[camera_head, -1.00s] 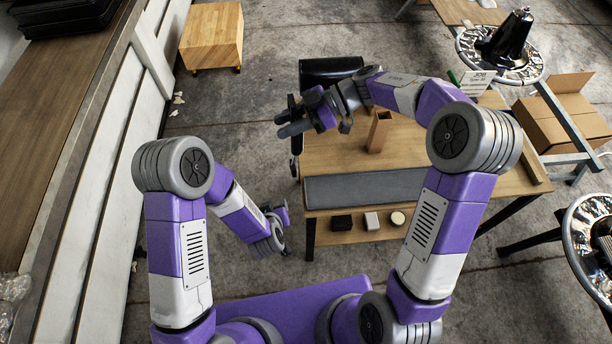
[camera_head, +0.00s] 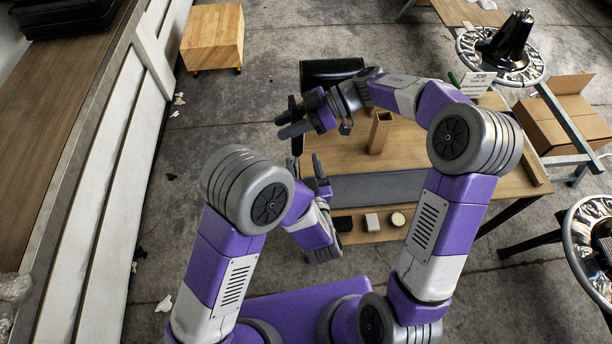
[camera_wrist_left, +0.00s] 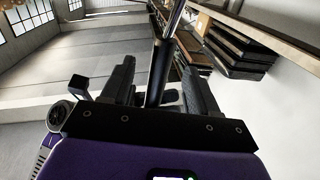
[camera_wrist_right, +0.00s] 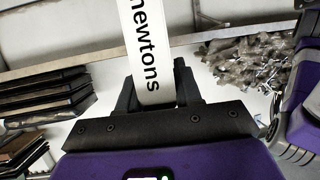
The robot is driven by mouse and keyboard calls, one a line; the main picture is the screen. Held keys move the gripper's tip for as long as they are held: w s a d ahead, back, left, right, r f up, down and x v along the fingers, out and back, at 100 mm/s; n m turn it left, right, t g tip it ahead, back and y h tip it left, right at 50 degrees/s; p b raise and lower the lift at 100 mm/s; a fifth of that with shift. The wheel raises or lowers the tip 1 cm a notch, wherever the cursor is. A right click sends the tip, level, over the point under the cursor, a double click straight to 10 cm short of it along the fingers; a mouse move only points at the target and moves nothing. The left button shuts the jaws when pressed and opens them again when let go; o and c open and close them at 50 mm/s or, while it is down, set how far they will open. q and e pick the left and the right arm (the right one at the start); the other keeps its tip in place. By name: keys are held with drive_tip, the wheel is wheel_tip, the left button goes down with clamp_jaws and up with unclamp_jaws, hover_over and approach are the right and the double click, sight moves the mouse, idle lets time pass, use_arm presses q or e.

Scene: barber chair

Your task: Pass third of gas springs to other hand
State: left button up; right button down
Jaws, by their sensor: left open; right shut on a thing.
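My right gripper (camera_head: 292,122) is shut on a gas spring (camera_head: 297,143) above the left edge of the wooden table. In the head view only a dark part of the spring shows below the fingers. My left gripper (camera_head: 320,174) is open, below and slightly right of the right one. In the left wrist view the spring's black body and shiny rod (camera_wrist_left: 158,72) show between the open fingers (camera_wrist_left: 158,88); I cannot tell whether they touch it.
A dark cylinder (camera_head: 330,70) is behind.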

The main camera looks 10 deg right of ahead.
sight(297, 141)
use_arm(q)
drive_tip(key=w, duration=0.8)
drive_tip(key=shift+s, duration=0.1)
clamp_jaws()
use_arm(e)
drive_tip(key=shift+r, duration=0.1)
drive_tip(key=c, duration=0.7)
unclamp_jaws()
drive_tip(key=shift+d, duration=0.1)
